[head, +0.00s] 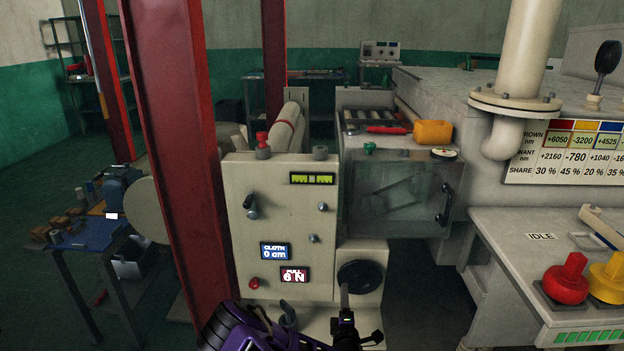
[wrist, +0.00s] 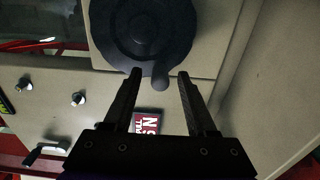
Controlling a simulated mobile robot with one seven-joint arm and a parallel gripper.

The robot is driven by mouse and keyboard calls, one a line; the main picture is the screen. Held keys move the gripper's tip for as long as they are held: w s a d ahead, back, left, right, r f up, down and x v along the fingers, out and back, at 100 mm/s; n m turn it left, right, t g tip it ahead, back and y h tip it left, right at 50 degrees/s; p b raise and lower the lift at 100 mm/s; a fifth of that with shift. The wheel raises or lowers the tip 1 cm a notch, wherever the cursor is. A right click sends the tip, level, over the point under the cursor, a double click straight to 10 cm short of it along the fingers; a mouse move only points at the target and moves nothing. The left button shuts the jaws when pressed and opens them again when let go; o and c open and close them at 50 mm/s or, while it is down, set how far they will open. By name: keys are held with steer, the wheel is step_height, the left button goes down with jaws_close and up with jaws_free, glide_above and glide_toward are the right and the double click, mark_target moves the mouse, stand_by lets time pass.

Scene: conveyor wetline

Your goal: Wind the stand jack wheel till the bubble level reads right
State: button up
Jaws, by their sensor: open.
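A black handwheel (head: 360,276) sits on a pale block at the lower right of the cream panel; I take it for the stand jack wheel. In the wrist view the wheel (wrist: 140,30) fills the top, with a short dark handle (wrist: 160,76) at its near rim. My gripper (wrist: 160,74) is open, its two fingertips on either side of the handle, with visible gaps. In the head view my gripper (head: 344,297) is just below the wheel and hides part of it. A yellow-green bubble level (head: 312,178) is at the panel's top; its bubble position is too small to read.
The cream panel (head: 275,218) carries small levers, knobs and displays reading "CLOTH 0 cm" and "PULL 6 N". A red post (head: 185,140) stands at its left. A clear-fronted box (head: 400,195) is above right. A control desk with red and yellow knobs (head: 566,278) is at right.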

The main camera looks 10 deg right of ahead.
steer(key=shift+s, duration=0.15)
steer(key=v, duration=0.6)
steer(key=shift+s+a+p, duration=0.15)
steer(key=shift+s+p, duration=0.2)
steer(key=shift+p, duration=0.05)
